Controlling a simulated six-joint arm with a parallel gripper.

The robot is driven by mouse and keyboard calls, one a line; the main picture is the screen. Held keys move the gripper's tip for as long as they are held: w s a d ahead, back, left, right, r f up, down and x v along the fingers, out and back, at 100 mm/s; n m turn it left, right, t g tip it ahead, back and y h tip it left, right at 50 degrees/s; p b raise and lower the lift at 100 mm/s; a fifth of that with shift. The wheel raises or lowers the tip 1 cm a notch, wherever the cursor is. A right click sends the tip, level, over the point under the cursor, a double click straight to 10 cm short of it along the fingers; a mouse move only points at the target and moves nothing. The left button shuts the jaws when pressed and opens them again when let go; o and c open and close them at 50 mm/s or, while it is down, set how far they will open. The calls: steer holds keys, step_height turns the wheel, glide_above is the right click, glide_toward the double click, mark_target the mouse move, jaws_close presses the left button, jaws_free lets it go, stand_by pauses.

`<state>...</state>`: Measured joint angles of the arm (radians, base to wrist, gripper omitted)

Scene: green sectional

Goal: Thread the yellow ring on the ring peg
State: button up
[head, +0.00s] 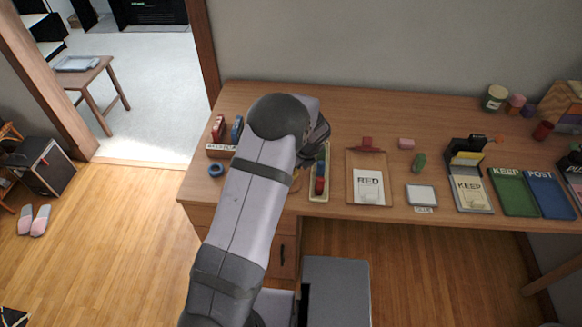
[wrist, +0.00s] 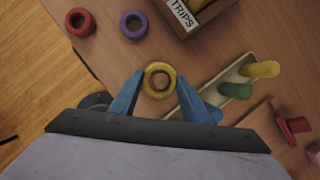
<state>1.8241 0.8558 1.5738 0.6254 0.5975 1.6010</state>
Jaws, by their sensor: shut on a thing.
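My gripper (wrist: 160,76) shows in the wrist view with its two blue fingers on either side of the yellow ring (wrist: 159,66). It is shut on the ring, which faces the camera with its hole showing brown. I cannot tell how high the ring is above the desk. I cannot make out the ring peg in either view.
In the wrist view a red ring (wrist: 80,22) and a purple ring (wrist: 133,25) lie near the desk edge. A TRIPS-labelled box (wrist: 190,22) is above. A tray (wrist: 207,92) with coloured pieces is at right. A RED clipboard (head: 357,165) lies beyond.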

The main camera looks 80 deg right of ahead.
steer(key=shift+f+b, duration=1.1)
steer(key=shift+f, duration=0.85)
steer(key=o, duration=1.1)
steer(key=b+v, duration=0.1)
steer(key=v, duration=0.6)
